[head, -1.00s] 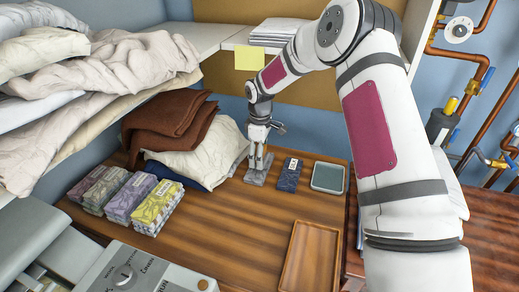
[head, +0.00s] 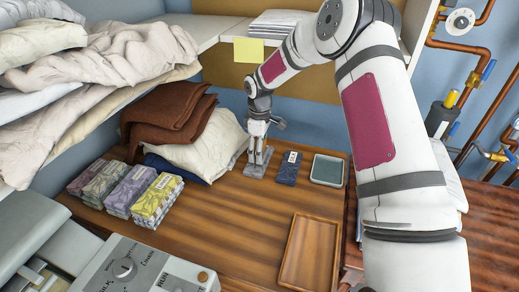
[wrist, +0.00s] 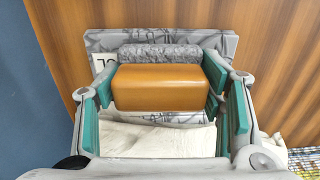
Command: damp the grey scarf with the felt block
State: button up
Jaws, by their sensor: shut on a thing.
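The grey scarf (head: 256,176) lies folded flat on the wooden table, near its back edge. In the wrist view the patterned grey scarf (wrist: 222,44) shows beyond and below the block, with a white label at its left. My gripper (head: 257,160) is over the scarf, pointing down. In the wrist view my gripper (wrist: 160,95) has its teal pads shut on the sides of the felt block (wrist: 158,87), which has an orange-brown body and a rough grey felt strip. The felt is at or just above the scarf; I cannot tell whether it touches.
A dark blue folded scarf (head: 289,166) and a shallow grey-green dish (head: 327,171) are to the right. An empty wooden tray (head: 310,252) is in front. Cream cloth (head: 205,150), brown cloth (head: 165,118) and several folded stacks (head: 130,190) crowd the left. The table's centre is clear.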

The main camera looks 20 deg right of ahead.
jog(key=shift+f+b, duration=0.3)
jog(key=shift+f, duration=0.25)
dwell(1.6)
jog(key=shift+r, duration=0.1)
jog(key=shift+r+p, duration=0.55)
jog(key=shift+r, duration=2.9)
jog(key=shift+s, duration=0.1)
